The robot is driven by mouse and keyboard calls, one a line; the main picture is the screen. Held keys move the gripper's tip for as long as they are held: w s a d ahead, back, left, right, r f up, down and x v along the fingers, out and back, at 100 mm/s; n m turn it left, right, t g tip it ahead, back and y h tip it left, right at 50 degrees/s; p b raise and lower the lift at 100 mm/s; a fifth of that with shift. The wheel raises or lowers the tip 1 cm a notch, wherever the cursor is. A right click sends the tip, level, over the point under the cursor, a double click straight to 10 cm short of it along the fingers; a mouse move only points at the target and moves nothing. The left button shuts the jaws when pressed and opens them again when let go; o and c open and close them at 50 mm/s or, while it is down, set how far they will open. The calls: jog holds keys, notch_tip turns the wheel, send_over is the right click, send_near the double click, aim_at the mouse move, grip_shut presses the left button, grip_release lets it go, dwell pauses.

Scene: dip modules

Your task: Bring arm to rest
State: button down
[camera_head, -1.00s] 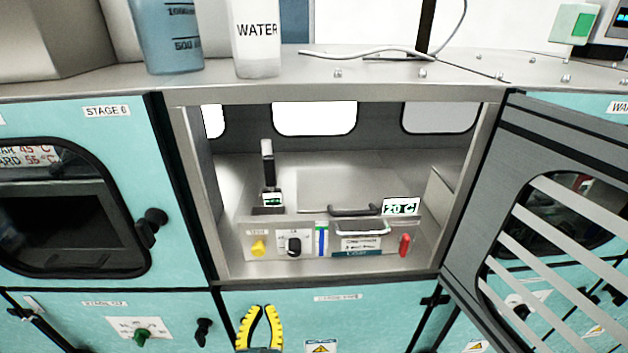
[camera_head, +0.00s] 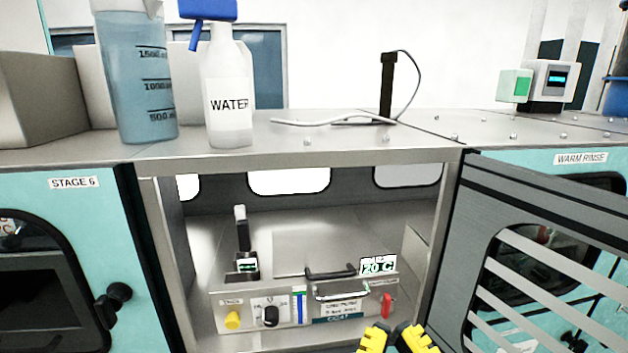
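My gripper (camera_head: 396,338) shows at the bottom edge of the head view, with yellow ribbed fingers on black. Only the upper part of the fingers is visible. The tips are close together with a small gap between them, and nothing shows held there. The gripper is in front of the open compartment, below and in front of its control panel (camera_head: 247,310). The rest of my arm is out of view.
The compartment's slatted door (camera_head: 450,250) stands open on the right. A WATER bottle (camera_head: 229,90) and blue beaker (camera_head: 137,85) stand on the top.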

notch_tip(320, 180, up, 24)
jog(key=m+p, duration=0.1)
jog(key=p, duration=2.3)
jog(key=shift+r, duration=0.2)
jog(key=shift+d, duration=0.1)
